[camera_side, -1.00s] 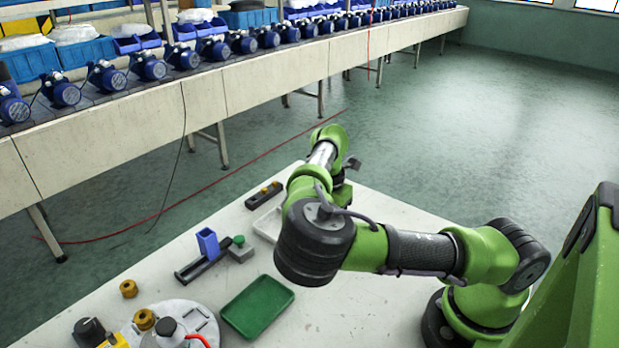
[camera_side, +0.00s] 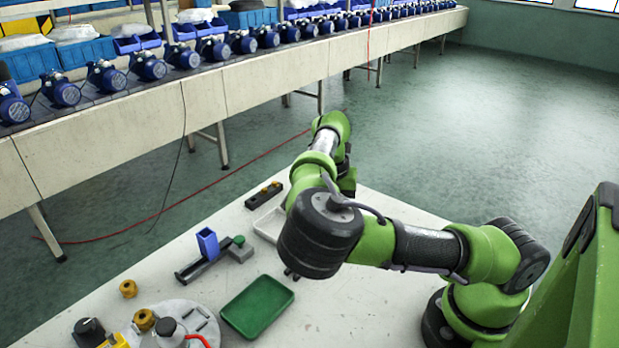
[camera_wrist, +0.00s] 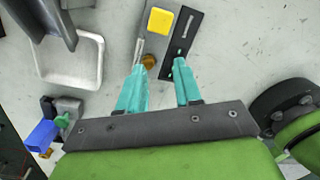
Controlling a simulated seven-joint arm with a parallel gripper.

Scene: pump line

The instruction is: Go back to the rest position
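My gripper (camera_wrist: 158,70) shows in the wrist view with its two teal fingers spread apart and nothing held between them. It is above the table; the height is hard to judge. In the side view my arm hides the gripper. Beyond the fingertips lie a yellow block (camera_wrist: 160,21) on a light strip and a dark slotted plate (camera_wrist: 181,45). A small brass-coloured piece (camera_wrist: 149,61) shows close to the left fingertip, seemingly below it.
A white tray (camera_wrist: 100,63) lies left of the fingers. A blue holder (camera_side: 207,243), a green-button box (camera_side: 240,250), a green tray (camera_side: 231,320) and brass fittings (camera_side: 128,289) stand on the table's left part. A conveyor with pumps (camera_side: 147,66) runs behind, apart from the table.

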